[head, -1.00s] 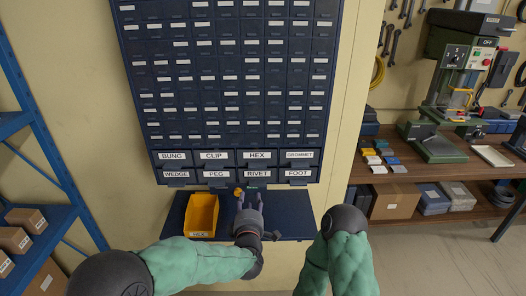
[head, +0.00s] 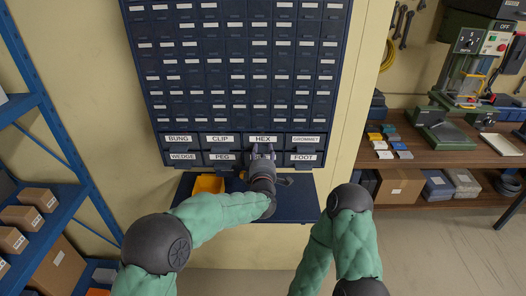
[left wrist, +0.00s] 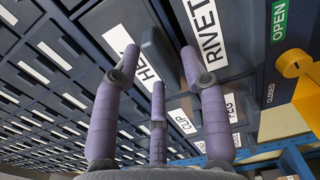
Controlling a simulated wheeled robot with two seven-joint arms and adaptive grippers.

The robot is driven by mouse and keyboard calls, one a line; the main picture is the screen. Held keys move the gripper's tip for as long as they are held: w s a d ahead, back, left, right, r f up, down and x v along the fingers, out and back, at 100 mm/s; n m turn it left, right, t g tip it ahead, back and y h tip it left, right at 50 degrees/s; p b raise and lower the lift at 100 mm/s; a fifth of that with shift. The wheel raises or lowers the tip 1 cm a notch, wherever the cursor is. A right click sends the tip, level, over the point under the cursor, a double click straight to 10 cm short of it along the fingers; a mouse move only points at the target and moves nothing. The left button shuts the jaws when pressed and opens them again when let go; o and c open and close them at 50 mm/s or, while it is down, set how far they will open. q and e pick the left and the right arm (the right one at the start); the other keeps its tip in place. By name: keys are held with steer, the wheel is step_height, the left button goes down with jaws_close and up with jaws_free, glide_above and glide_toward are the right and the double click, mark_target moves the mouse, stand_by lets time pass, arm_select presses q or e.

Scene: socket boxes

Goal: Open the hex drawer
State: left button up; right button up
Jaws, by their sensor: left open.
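The hex drawer (head: 263,138) sits in the upper of the two rows of large labelled drawers and looks shut, flush with its neighbours. Its white HEX label (left wrist: 140,65) also shows in the left wrist view. My left gripper (head: 262,150) is in front of the hex and rivet drawers and covers the rivet drawer in the head view. In the left wrist view my left gripper (left wrist: 158,72) has its fingers spread around a dark drawer handle (left wrist: 157,48) near the HEX label; contact cannot be told. My right gripper is not in view.
A yellow lever (left wrist: 296,64) beside OPEN and CLOSED labels is close to my left gripper. Blue shelving (head: 62,130) stands left, a workbench (head: 410,155) right.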

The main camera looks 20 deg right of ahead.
arm_select(q)
steer(key=shift+w+d, duration=0.1)
steer(key=shift+w, duration=0.3)
jaws_close()
steer(key=b+v, duration=0.6)
steer(key=v, duration=0.7)
jaws_free()
